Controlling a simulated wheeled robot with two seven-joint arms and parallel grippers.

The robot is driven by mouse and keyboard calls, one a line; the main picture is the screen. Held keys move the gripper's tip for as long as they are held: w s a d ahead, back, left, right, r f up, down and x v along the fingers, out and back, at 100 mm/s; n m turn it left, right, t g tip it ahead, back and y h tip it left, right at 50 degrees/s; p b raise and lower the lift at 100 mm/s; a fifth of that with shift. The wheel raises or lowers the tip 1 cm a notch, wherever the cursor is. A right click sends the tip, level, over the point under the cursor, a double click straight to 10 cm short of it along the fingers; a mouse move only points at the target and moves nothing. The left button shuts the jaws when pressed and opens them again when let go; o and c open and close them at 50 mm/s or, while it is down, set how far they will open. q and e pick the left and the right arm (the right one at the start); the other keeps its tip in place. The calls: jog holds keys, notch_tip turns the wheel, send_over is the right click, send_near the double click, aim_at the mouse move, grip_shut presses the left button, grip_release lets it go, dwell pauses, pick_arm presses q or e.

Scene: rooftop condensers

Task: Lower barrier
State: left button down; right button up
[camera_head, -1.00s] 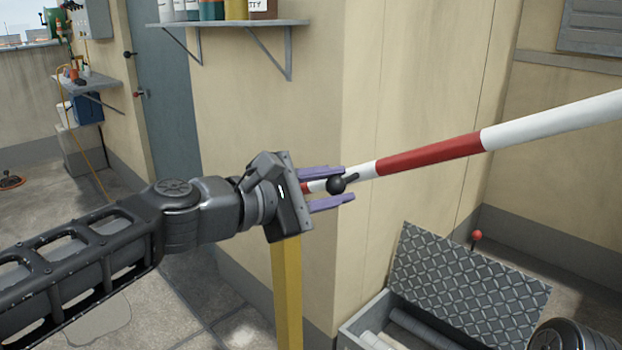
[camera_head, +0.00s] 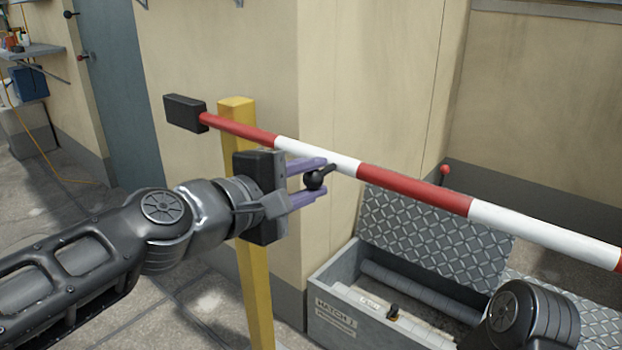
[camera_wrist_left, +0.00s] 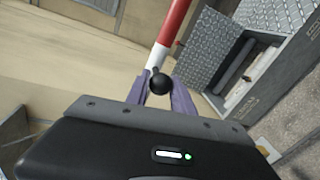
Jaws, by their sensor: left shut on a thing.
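The red and white barrier arm (camera_head: 413,191) slopes down to the right from its yellow post (camera_head: 254,285). A black block (camera_head: 184,113) sits on its short left end. A black ball knob (camera_head: 314,180) sticks out from a white band of the barrier. My left gripper (camera_head: 324,177) is shut on this knob, its purple fingers above and below it. In the left wrist view the knob (camera_wrist_left: 160,81) sits between the fingertips, with the barrier (camera_wrist_left: 173,25) running up behind it. My right gripper is not in view; a dark part of my own body shows at the lower right.
An open metal box (camera_head: 340,325) with a diamond-plate lid (camera_head: 425,222) stands below the barrier and holds rolls. A red-knobbed lever (camera_head: 444,170) rises behind it. The beige wall (camera_head: 215,60) is close behind the post. Paved floor is clear at the left.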

pick_arm(q)
jog(key=shift+f, duration=0.5)
jog(key=c, duration=1.1)
grip_release()
jog(key=shift+r, duration=0.15)
jog(key=shift+s+a+r, duration=0.25)
jog(key=shift+s+a, duration=0.05)
jog(key=p+v, duration=0.1)
jog(key=v, duration=0.6)
jog(key=shift+f+p, duration=0.2)
jog(key=shift+p, duration=0.2)
